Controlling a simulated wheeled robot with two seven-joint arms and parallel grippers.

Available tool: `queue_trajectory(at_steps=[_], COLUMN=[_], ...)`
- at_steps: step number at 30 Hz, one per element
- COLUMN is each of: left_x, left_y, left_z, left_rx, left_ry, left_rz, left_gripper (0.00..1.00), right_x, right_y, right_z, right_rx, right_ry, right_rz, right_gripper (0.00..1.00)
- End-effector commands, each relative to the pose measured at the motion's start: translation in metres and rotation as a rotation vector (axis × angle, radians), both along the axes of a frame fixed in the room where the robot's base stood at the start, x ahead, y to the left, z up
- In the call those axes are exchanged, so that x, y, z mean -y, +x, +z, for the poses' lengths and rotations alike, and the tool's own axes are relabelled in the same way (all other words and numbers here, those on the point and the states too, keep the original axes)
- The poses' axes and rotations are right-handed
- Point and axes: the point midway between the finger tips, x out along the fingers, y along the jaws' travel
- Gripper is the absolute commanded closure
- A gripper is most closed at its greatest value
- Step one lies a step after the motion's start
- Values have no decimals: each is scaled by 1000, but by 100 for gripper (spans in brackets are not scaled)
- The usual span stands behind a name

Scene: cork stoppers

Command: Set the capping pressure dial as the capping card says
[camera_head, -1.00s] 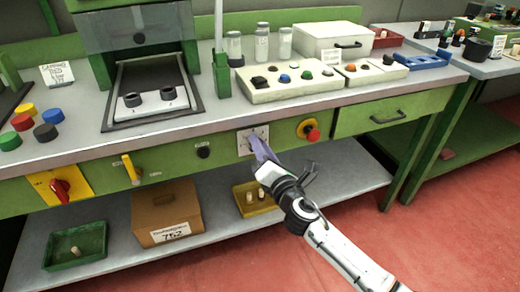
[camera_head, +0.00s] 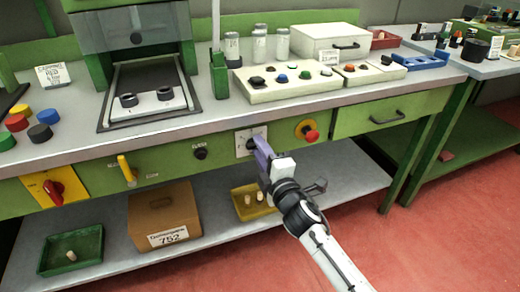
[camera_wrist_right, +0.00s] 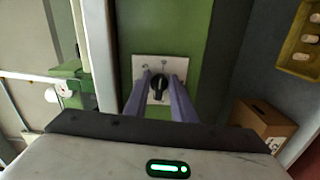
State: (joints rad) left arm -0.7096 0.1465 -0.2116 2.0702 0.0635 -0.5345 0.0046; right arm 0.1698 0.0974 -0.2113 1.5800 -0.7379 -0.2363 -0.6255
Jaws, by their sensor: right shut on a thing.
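The capping pressure dial (camera_wrist_right: 158,82) is a black knob on a white plate (camera_wrist_right: 138,68) with marks around it. In the head view the plate (camera_head: 241,137) sits on the green front panel, and my gripper partly covers it. My right gripper (camera_head: 256,142) has purple fingers at the dial. In the right wrist view its fingers (camera_wrist_right: 160,88) stand on both sides of the knob, shut on it. The capping card (camera_head: 54,75) stands on the bench at the left; its writing is too small to read surely. My left gripper is not in view.
A red emergency button (camera_head: 311,135) is right of the dial, and a black knob (camera_head: 200,152) is left. A yellow lever (camera_head: 127,168) and red switch (camera_head: 54,188) are further left. A yellow tray (camera_head: 246,212) with corks lies on the shelf below.

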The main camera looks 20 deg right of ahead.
Motion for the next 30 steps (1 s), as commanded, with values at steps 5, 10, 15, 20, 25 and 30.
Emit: queue_trajectory(at_steps=[5,10,15,20,25,30], left_x=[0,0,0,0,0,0], left_y=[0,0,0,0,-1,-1], left_z=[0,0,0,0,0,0], left_rx=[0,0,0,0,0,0], left_ry=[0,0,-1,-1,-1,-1], left_rz=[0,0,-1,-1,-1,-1], left_gripper=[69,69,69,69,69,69], right_x=[-1,-1,-1,-1,-1,-1], right_y=[-1,-1,-1,-1,-1,0], right_z=[-3,-3,-3,-3,-3,-2], right_rx=[-6,-7,-7,-7,-7,-5], right_ry=[65,95,103,102,102,101], right_rz=[0,0,0,0,0,0], right_gripper=[99,99,99,99,70,70])
